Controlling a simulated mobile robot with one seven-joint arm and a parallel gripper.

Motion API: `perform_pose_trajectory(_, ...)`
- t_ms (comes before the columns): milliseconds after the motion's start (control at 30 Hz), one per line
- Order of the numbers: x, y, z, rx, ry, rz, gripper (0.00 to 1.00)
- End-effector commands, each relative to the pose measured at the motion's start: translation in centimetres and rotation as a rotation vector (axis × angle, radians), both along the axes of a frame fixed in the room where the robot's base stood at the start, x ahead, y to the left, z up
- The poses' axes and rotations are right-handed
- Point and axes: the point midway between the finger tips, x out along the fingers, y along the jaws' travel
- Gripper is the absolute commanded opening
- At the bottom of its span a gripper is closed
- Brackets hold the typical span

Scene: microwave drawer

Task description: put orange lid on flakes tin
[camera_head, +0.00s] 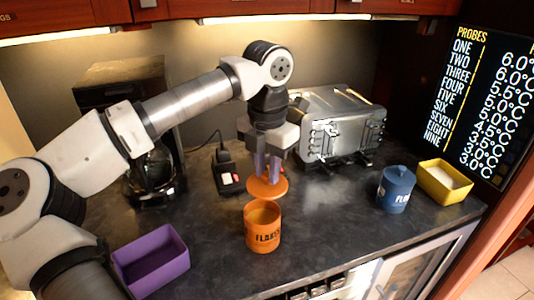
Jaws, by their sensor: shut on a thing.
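The orange flakes tin (263,228) stands upright on the dark counter, with its top open and dark lettering on its front. The orange lid (266,189) is a round disc with a raised middle. My gripper (268,172) points down and is shut on the lid's middle. The lid is behind the tin in the picture, apart from its rim. I cannot tell exactly how high the lid is above the counter.
A purple bin (151,262) is at the front left. A blue lidded tin (396,189) and a yellow box (444,181) stand at the right. A silver toaster (340,126) is behind, right of my gripper. A coffee maker (152,178) and a small black device (227,172) are left.

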Motion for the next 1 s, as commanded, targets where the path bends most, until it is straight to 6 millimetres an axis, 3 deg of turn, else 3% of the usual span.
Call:
perform_pose_trajectory(667,-0.1,0.0,-0.4,-0.001,0.001,0.018,0.0)
perform_pose_trajectory(1000,-0.1,0.0,-3.1,-0.002,0.001,0.018,0.0)
